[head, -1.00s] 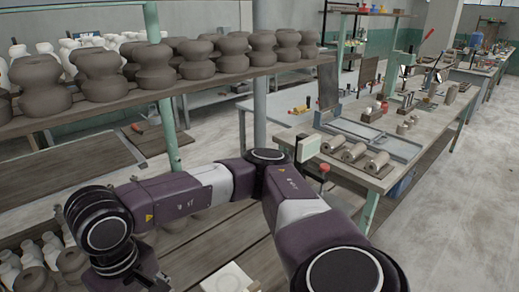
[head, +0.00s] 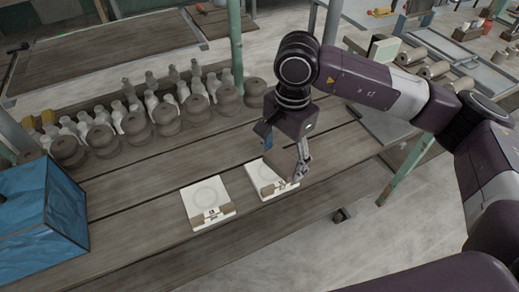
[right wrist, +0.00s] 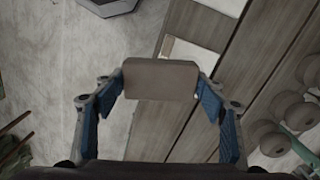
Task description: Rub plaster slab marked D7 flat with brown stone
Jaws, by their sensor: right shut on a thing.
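Two pale plaster slabs lie flat, side by side on a wooden shelf: the left slab (head: 203,190) and the right slab (head: 256,167). Each has a faint ring and small dark marks near its front edge, too small to read, so I cannot tell which is D7. My right gripper (head: 284,164) is over the right slab, shut on a brown stone (head: 270,174). The stone (right wrist: 160,80) spans both fingers in the right wrist view, and part of a white slab (right wrist: 190,52) shows beyond it. I cannot tell whether stone and slab touch. My left gripper is not in view.
A blue crate-like box (head: 40,215) stands at the shelf's left. Rows of brown clay forms (head: 135,122) and white bottles (head: 150,98) stand behind the slabs. A green post (head: 236,45) rises behind them. Bare boards lie around the slabs.

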